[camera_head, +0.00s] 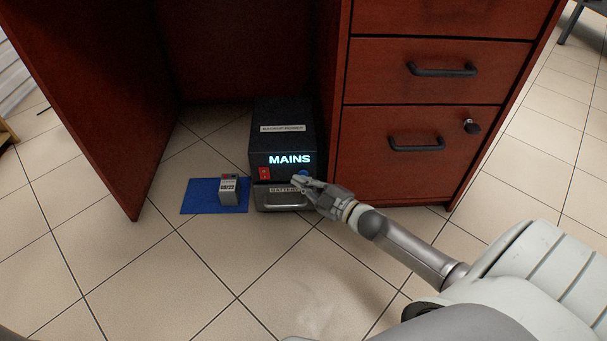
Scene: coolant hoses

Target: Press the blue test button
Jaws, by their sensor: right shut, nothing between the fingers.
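A black backup power box (283,129) stands on the floor under the desk. Its lit display (290,160) reads MAINS. The blue test button (302,173) is on its front, right of a red switch (264,173), and is partly hidden by my right gripper. My right gripper (297,181) is shut and empty, its fingertips at or very close to the button; I cannot tell whether they touch it. A battery drawer (280,199) with a handle is below, at the bottom of the box. My left gripper is not in view.
A small grey battery (229,190) stands on a blue mat (200,196) left of the box. The desk's drawer cabinet (425,165) rises close on the right, and a desk side panel (90,100) on the left. The tiled floor in front (170,280) is clear.

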